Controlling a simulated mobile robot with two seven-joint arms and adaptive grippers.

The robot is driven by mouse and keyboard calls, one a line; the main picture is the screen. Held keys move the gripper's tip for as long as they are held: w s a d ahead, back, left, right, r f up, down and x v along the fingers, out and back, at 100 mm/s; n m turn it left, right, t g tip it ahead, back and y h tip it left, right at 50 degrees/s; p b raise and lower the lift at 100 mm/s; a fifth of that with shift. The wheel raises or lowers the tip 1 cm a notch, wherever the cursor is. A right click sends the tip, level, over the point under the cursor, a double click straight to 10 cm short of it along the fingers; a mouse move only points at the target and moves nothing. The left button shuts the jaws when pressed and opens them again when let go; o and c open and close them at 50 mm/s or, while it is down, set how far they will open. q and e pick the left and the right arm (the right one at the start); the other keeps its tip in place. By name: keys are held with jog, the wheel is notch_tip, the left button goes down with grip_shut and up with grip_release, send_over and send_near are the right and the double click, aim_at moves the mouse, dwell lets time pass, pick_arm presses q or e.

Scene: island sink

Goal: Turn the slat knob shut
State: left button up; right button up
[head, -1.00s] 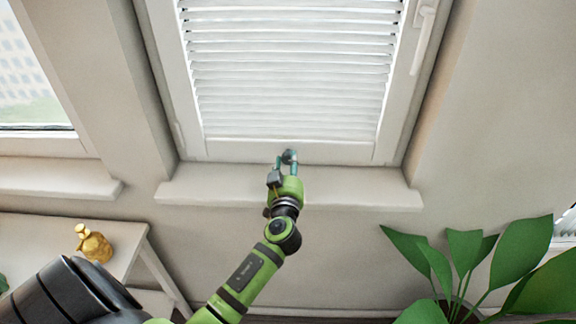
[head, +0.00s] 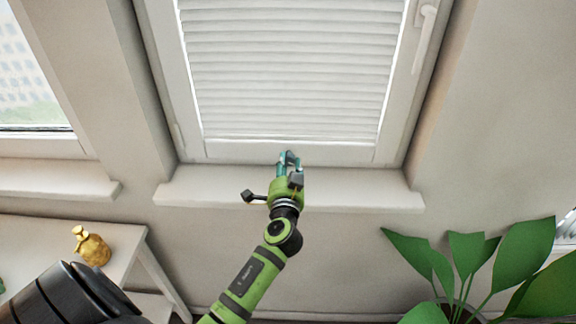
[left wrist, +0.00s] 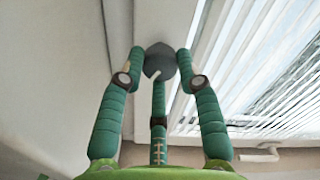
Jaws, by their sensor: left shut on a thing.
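The slat knob (left wrist: 160,62) is a dark grey knob with a pale pointer mark, on the lower frame of the window. In the head view it is mostly hidden by my fingers. My left gripper (head: 289,160) is shut on it; the teal fingers close around it in the left wrist view (left wrist: 160,66). The white slats (head: 290,75) look flat and overlapping in the head view, with light along the sides. In the left wrist view, seen from a steep angle, the slats (left wrist: 245,70) still show the outside between them. My right gripper is not in view.
A white window handle (head: 424,38) is at the upper right of the frame. The sill (head: 340,188) runs below the window. A gold vase (head: 93,248) stands on a white table at left; a leafy plant (head: 460,265) is at lower right.

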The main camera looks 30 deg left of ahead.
pick_arm(q)
jog(key=m, duration=0.2)
jog(key=m+p, duration=0.1)
jog(key=m, duration=0.2)
jog(key=shift+w+a+r+m, duration=0.1)
jog(key=shift+r+m, duration=0.2)
jog(key=shift+r, duration=0.1)
jog(key=m+p, duration=0.1)
jog(key=m, duration=0.2)
jog(key=shift+m+p, duration=0.7)
jog(key=shift+m, duration=1.1)
jog(key=o, duration=1.1)
jog(key=shift+f, duration=0.1)
jog(key=shift+o, duration=0.2)
jog(key=shift+f, duration=0.2)
jog(key=shift+s+d+f, duration=0.1)
jog(key=shift+s+d, duration=0.1)
jog(key=shift+s, duration=0.05)
jog(key=v, duration=1.1)
jog(key=shift+s, duration=0.2)
